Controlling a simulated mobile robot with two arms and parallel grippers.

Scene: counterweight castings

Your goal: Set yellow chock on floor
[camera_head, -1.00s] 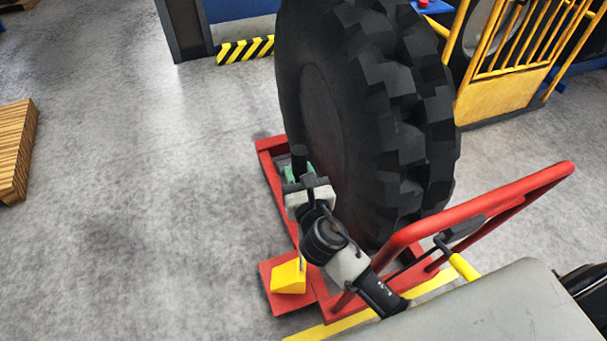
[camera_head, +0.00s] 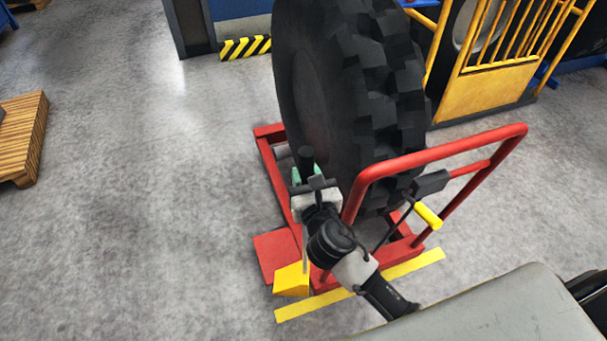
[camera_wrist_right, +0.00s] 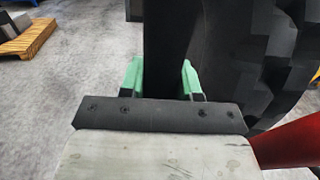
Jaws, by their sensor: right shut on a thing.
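The yellow chock (camera_head: 291,281) is a small wedge at the lower end of a thin upright rod. In the head view it overlaps the near corner of the red plate (camera_head: 274,254), beside the yellow floor stripe. I cannot tell whether its underside touches anything. My right gripper (camera_head: 304,174) is above it, its green fingers shut on the black grip (camera_head: 305,156) at the rod's top. In the right wrist view the green fingers (camera_wrist_right: 164,78) stand either side of this dark grip. My arm hides part of the rod. My left gripper is out of view.
A large black tyre (camera_head: 350,90) stands in a red trolley frame (camera_head: 440,155) close to the right of my gripper. A yellow stripe (camera_head: 315,303) crosses the floor in front. A wooden pallet (camera_head: 22,135) lies far left. The grey floor (camera_head: 150,200) between is clear.

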